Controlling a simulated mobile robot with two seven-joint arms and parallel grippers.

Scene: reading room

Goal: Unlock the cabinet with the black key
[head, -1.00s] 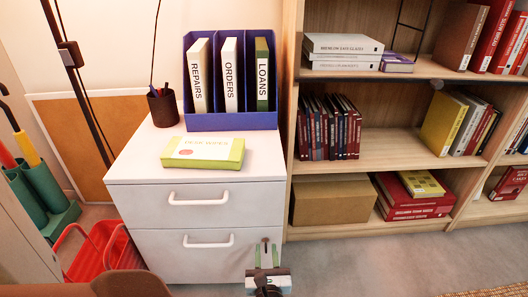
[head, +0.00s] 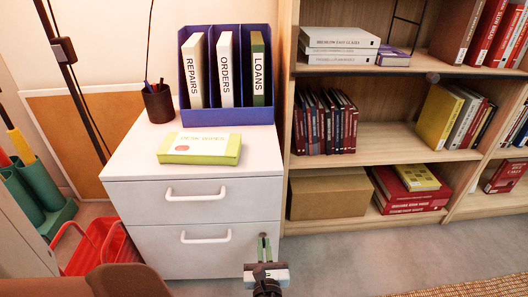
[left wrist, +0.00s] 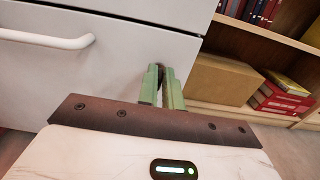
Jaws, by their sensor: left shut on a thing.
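The white cabinet (head: 140,212) with two drawers stands left of centre in the head view, and its front (left wrist: 70,80) fills the upper left of the left wrist view. My left gripper (head: 264,238) is at the right side of the lower drawer front, with its green fingers close together. In the left wrist view its fingertips (left wrist: 162,70) are shut on a small dark thing, which I take to be the black key (left wrist: 160,67). The fingers hide most of it. I cannot tell how far it sits in a lock, and no keyhole shows. My right gripper is not in view.
A blue file holder (head: 226,116), a pen cup (head: 158,104) and a yellow-green book (head: 200,149) stand or lie on the cabinet. A wooden bookshelf (head: 400,160) with a cardboard box (head: 328,194) is close on the right. A red crate (head: 100,246) is at the left.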

